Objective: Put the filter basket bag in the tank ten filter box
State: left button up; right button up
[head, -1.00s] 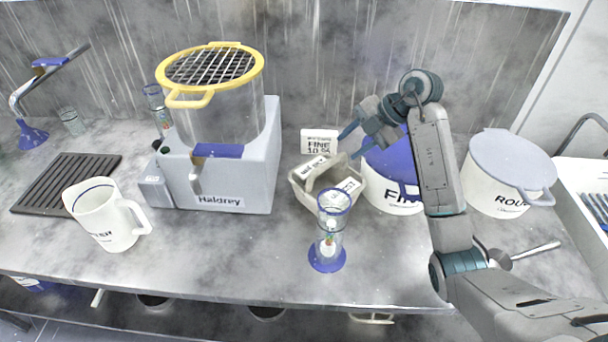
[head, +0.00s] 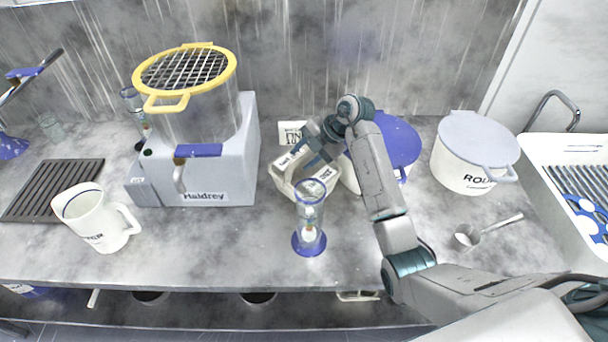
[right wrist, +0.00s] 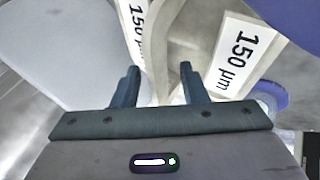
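A small off-white open box (head: 280,182) stands on the bench right of the grey Haldrey machine. White pieces lie in it, one (head: 314,187) nearest the front. My right gripper (head: 290,165) is over the box, pointing down-left. In the right wrist view its two fingers (right wrist: 157,84) are apart, with nothing held between them. The arm hides part of the box. No thing clearly readable as a filter basket bag shows. My left gripper is not in view.
The machine (head: 228,170) carries a clear tank under a yellow-rimmed mesh (head: 185,68). A blue-footed cylinder (head: 309,240) stands just in front of the box. A blue-lidded tub (head: 400,140), a ROUGH-type tub (head: 470,165), a scoop (head: 468,236) and a sink (head: 550,150) are right.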

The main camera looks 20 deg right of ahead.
jog(key=shift+w+f, duration=0.1)
jog(key=shift+w, duration=0.05)
jog(key=shift+c, duration=0.2)
grip_shut()
jog(key=shift+r, duration=0.25)
